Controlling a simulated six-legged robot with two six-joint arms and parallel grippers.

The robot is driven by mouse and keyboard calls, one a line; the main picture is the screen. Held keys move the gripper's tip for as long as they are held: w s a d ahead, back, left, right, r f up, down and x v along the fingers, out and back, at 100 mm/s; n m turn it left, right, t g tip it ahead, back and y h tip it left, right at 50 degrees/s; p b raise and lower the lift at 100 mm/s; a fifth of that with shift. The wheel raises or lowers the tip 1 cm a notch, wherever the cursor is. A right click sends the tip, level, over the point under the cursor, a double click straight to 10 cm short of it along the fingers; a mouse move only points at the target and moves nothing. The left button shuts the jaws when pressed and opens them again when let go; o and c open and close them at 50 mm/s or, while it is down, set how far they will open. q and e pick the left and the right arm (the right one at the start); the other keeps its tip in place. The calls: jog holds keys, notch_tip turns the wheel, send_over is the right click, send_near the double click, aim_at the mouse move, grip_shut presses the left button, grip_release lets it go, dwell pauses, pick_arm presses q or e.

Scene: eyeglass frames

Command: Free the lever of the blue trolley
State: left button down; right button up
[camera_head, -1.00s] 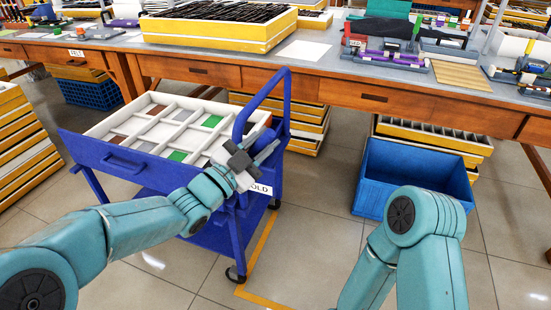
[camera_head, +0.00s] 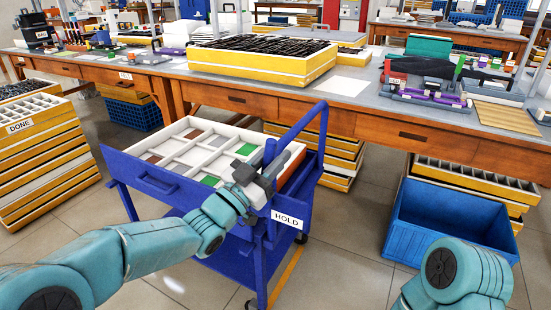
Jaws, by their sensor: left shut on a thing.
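The blue trolley (camera_head: 150,184) stands in front of the long workbench, with a white compartment tray (camera_head: 181,127) on top. A tall blue push handle (camera_head: 322,128) rises at its right end, and a white HOLD sign (camera_head: 287,219) hangs below. My left gripper (camera_head: 268,178) is at this right end, just above and left of the sign. It is shut on a small part there, which I take to be the lever; the fingers mostly hide it. Of my right arm only a link shows at the lower right; its gripper is out of view.
A blue bin (camera_head: 449,239) stands on the floor right of the trolley, before yellow trays. A stack of yellow trays marked DONE (camera_head: 45,150) stands at the left. The bench (camera_head: 345,87) behind carries trays and tools. Floor is open between trolley and bin.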

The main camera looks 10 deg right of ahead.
pick_arm(q)
jog(key=shift+a, duration=0.1)
jog(key=c, duration=1)
grip_release()
jog(key=shift+w, duration=0.1)
jog(key=p+v, duration=0.1)
jog(key=v, duration=1.5)
jog(key=shift+s+f+p, duration=0.1)
jog(key=shift+s+p, duration=0.1)
jog(key=shift+p, duration=0.15)
